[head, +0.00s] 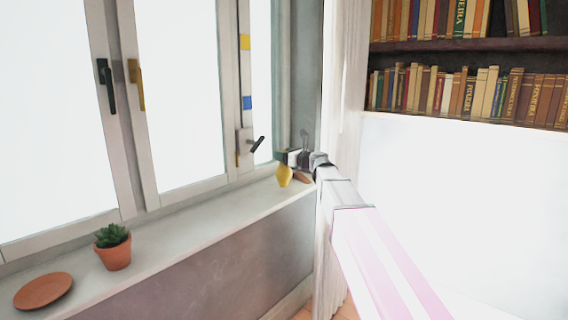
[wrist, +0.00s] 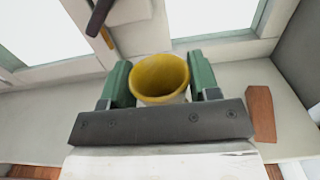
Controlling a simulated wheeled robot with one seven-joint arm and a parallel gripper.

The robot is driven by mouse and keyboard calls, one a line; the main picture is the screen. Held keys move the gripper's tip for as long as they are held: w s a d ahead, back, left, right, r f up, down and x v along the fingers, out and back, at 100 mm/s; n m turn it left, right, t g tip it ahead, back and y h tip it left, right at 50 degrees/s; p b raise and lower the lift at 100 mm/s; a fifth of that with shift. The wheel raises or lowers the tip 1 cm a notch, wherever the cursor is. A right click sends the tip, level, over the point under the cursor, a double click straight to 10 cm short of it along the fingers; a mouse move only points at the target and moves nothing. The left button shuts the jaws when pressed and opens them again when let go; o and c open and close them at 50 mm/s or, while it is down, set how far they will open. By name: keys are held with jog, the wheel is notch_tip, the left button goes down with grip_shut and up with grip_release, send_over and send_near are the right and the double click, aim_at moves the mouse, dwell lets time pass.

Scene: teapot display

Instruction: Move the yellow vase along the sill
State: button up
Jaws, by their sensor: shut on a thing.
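The yellow vase (head: 284,175) is at the far right end of the white window sill (head: 185,224) in the head view. In the wrist view, the round open mouth of the vase (wrist: 160,76) faces the camera, between two green fingers. My gripper (wrist: 160,84) is shut on the vase, one finger on each side of it. In the head view my gripper (head: 286,158) is at the top of the vase, at the end of my outstretched arm. I cannot tell whether the vase's base touches the sill.
A brown block (wrist: 261,113) lies on the sill to the right of my gripper. A potted succulent (head: 113,248) and a terracotta saucer (head: 43,290) stand at the sill's near left. The sill between plant and vase is clear. Window handles (head: 257,144) project above the sill.

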aim_at(284, 169)
jog(key=shift+f, duration=1.6)
jog(key=o, duration=1.4)
